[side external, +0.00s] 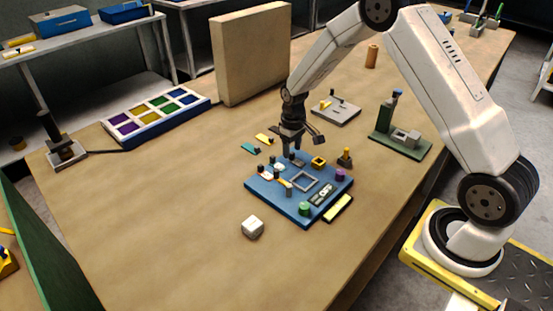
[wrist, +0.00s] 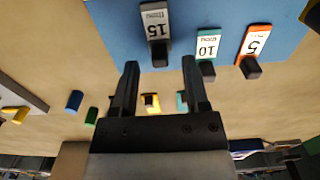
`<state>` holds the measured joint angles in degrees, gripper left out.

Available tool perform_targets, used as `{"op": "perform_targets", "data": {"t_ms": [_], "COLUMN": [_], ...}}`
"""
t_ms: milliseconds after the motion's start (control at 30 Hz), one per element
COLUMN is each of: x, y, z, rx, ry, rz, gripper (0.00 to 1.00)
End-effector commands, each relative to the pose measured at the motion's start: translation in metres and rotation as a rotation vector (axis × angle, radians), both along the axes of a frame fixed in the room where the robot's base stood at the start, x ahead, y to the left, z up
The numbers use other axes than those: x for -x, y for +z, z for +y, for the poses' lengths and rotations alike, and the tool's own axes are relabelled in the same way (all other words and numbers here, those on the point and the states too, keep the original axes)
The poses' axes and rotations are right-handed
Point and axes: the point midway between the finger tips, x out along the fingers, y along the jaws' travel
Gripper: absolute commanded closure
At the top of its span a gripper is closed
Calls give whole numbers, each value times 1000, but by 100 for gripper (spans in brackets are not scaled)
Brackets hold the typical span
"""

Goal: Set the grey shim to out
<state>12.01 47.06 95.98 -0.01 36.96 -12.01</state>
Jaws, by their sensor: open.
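The grey shim marked 15 (wrist: 155,20) lies at the edge of the blue board (wrist: 110,18), with a dark knob at its near end. In the side view the grey shim (side external: 298,161) sits near the back edge of the blue board (side external: 262,190), partly hidden by my gripper. My gripper (side external: 292,153) is open and empty just above that edge. In the wrist view the knob shows between the fingertips of my gripper (wrist: 160,64); I cannot tell the height gap. A teal shim marked 10 (wrist: 208,45) and an orange shim marked 5 (wrist: 254,42) lie beside it. An OFF plate (side external: 322,194) is on the board.
The board also carries a square frame (side external: 305,181), a green knob (side external: 305,209), a purple knob (side external: 340,175) and a yellow ring (side external: 319,162). Loose yellow (side external: 265,139) and teal (side external: 250,148) pieces lie behind it. The table's left front is clear.

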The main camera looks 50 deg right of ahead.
Motion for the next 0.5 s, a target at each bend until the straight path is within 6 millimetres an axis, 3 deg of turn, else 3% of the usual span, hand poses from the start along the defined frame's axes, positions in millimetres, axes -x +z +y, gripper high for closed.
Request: {"op": "perform_targets", "data": {"t_ms": [200, 500], "x": [0, 0], "y": [-15, -17], "z": [0, 0], "rx": [0, 0], "ry": [0, 0], "rz": [0, -1], "gripper": [41, 41]}}
